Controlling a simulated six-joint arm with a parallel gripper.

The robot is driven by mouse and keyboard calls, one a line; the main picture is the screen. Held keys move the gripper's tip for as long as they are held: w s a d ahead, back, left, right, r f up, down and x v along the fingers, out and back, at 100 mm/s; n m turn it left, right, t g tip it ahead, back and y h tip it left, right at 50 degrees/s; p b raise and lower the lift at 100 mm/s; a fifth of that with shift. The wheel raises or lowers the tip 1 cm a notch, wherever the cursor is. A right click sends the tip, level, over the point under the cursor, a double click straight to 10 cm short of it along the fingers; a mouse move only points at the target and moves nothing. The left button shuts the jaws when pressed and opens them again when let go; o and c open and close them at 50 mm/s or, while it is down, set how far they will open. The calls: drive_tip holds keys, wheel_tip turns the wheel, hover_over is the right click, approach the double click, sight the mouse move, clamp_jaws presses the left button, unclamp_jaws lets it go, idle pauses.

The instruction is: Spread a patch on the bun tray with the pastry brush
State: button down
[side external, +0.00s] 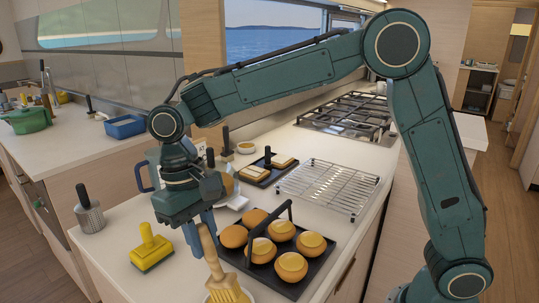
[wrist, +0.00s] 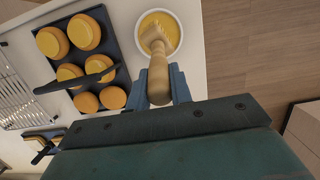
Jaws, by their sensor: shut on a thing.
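My gripper (side external: 205,225) is shut on the wooden handle of the pastry brush (side external: 225,280). The brush points bristles down at a small white bowl of yellow liquid (wrist: 167,22) at the counter's front edge. In the wrist view the brush (wrist: 157,55) overlaps the bowl; I cannot tell whether its bristles touch the liquid. The black bun tray (side external: 283,287) holds several round golden buns, some with a glossy yellow top, and has a black handle bar (side external: 271,223). It lies right beside the bowl and also shows in the wrist view (wrist: 102,15).
A wire rack (side external: 328,187) and a small dark tray with pale blocks (side external: 265,172) lie behind the bun tray. A yellow sponge brush (side external: 151,248) and a metal grater (side external: 89,214) stand at the left. A hob (side external: 350,118) is further back.

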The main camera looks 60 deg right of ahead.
sight(202, 225)
drive_tip(key=shift+r, duration=2.05)
drive_tip(key=shift+w+d, duration=0.35)
drive_tip(key=shift+d, duration=0.1)
drive_tip(key=w+d+r, duration=0.2)
drive_tip(key=w+d, duration=0.1)
drive_tip(key=d, duration=0.6)
drive_tip(key=w+d+r, duration=0.2)
drive_tip(key=w+d, duration=0.1)
drive_tip(key=d, duration=0.7)
drive_tip(key=shift+w+r, duration=0.25)
drive_tip(key=shift+w, duration=0.1)
drive_tip(key=shift+d+f, duration=0.1)
